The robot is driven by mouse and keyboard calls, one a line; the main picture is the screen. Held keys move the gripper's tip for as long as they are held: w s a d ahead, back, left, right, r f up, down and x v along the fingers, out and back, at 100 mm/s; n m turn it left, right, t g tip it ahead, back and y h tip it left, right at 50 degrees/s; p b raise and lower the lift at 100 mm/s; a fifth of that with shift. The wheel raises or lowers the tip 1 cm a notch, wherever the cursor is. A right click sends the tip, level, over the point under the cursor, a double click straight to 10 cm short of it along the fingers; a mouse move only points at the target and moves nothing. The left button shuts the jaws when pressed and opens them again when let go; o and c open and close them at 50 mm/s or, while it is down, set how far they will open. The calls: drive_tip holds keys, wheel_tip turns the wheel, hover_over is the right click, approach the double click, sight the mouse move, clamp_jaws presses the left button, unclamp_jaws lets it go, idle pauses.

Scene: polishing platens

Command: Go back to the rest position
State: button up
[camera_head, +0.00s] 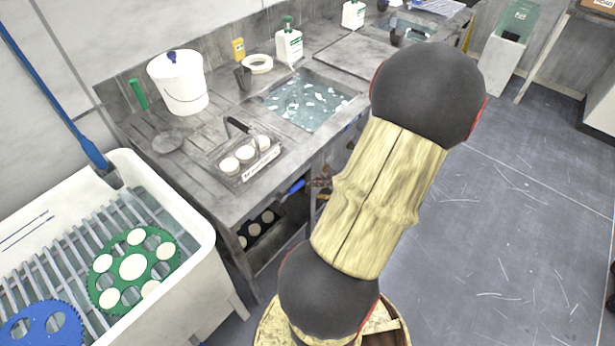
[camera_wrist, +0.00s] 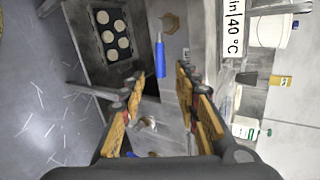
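My gripper (camera_wrist: 161,75) shows in the wrist view with its two yellow fingers spread apart and nothing between them. A blue handle (camera_wrist: 160,52) lies beyond the fingertips, apart from them. It also shows at the bench front in the head view (camera_head: 297,186). My arm crosses the right middle of the head view, and I cannot make out the gripper clearly there.
The grey bench (camera_head: 205,200) holds a white bucket (camera_head: 178,85), a sink (camera_head: 308,100) and a rack of white discs (camera_head: 247,158). A white tub (camera_head: 190,275) with a green carrier (camera_head: 105,282) stands at left. Open floor (camera_head: 500,220) lies at right.

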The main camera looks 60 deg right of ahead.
drive_tip(key=w+a+r+n+y, duration=0.1)
drive_tip(key=w+a, duration=0.1)
drive_tip(key=a, duration=0.1)
drive_tip(key=w+a+r+n+g+y, duration=0.1)
drive_tip(key=w+a+r+n, duration=0.1)
drive_tip(key=w+a, duration=0.1)
drive_tip(key=w+a+r+n+y, duration=0.2)
drive_tip(key=w, duration=0.1)
drive_tip(key=shift+w+a+r+g+p, duration=0.2)
drive_tip(key=shift+a+g+p, duration=0.2)
drive_tip(key=w+a+r+n+g+p, duration=0.1)
drive_tip(key=a+r+n+g, duration=0.1)
drive_tip(key=a+r+n, duration=0.35)
drive_tip(key=w+a+r+n+g, duration=0.1)
drive_tip(key=a+r+n+g, duration=0.1)
drive_tip(key=a, duration=0.6)
drive_tip(key=w+a+r+n+g+p, duration=0.1)
drive_tip(key=w+a+r+n+g, duration=0.1)
drive_tip(key=a+r+n, duration=0.3)
drive_tip(key=s+a+r+n+t+h, duration=0.2)
drive_tip(key=a+r+n, duration=0.2)
drive_tip(key=a+r, duration=0.4)
drive_tip(key=shift+a+p, duration=0.15)
drive_tip(key=shift+p, duration=0.25)
